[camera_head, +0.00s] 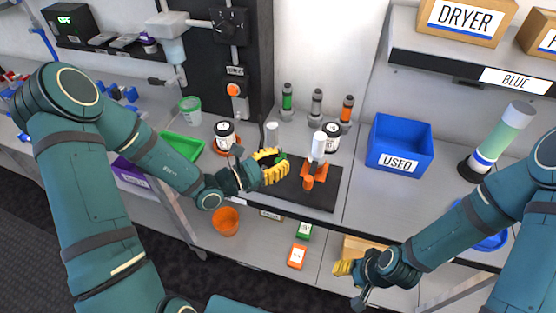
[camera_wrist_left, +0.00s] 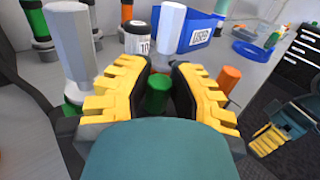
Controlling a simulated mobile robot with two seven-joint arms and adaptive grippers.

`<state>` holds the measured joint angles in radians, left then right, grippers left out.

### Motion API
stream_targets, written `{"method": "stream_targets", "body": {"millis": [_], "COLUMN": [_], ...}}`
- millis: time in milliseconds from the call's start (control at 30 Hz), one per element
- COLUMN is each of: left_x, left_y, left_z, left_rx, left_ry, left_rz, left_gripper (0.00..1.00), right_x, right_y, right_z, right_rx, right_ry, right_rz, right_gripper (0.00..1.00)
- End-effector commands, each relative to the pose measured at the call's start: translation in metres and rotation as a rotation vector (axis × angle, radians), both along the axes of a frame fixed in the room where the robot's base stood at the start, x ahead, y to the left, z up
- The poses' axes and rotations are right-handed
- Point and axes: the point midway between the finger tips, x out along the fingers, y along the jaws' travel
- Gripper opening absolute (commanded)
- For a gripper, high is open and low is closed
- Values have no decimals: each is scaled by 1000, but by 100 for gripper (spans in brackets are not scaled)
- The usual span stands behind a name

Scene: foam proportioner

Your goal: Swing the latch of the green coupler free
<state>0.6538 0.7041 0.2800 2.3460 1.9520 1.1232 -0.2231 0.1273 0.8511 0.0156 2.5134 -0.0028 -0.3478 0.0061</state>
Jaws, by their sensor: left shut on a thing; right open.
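The green coupler stands on the black mat (camera_head: 325,197), mostly hidden behind my left gripper in the head view. Its pale upright cylinder (camera_head: 272,134) shows above my fingers, and also at the left of the left wrist view (camera_wrist_left: 70,42). My left gripper (camera_head: 272,166) is shut on the green latch (camera_wrist_left: 157,93), whose round end shows between the yellow fingers (camera_wrist_left: 157,98). An orange coupler (camera_head: 313,172) with a white cylinder (camera_head: 318,147) stands just to the right; its orange latch (camera_wrist_left: 228,78) is beside my right-hand finger. My right gripper (camera_head: 346,268) is open, empty, below the bench's front edge.
A white jar with a black lid (camera_head: 331,137) stands behind the orange coupler. Another jar (camera_head: 224,134) is to the left. A blue bin marked USED (camera_head: 400,145) stands right of the mat. Several coloured-band fittings (camera_head: 287,102) line the back.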

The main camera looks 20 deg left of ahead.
Motion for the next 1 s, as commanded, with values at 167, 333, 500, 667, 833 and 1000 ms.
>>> {"method": "stream_targets", "body": {"millis": [167, 333, 500, 667, 833, 1000], "left_x": [0, 0, -1, -14, -39, -63], "left_y": [0, 0, 2, 16, 39, 62], "left_z": [0, 0, 0, 0, 0, 0], "left_rx": [0, -1, 0, 1, 1, 2], "left_ry": [-1, -1, 0, 1, 0, 1], "left_rz": [0, 0, 1, 4, 5, 4], "left_gripper": [53, 53, 53, 53, 53, 53], "right_x": [0, 0, 0, 0, 0, 0], "right_y": [0, 0, 0, 0, 0, 0], "right_z": [0, 0, 0, 0, 0, 0], "right_rx": [0, 0, 0, 0, 0, 0], "right_ry": [0, 0, 0, 0, 0, 0], "right_rz": [0, 0, 0, 0, 0, 0], "right_gripper": [47, 47, 47, 47, 47, 47]}}
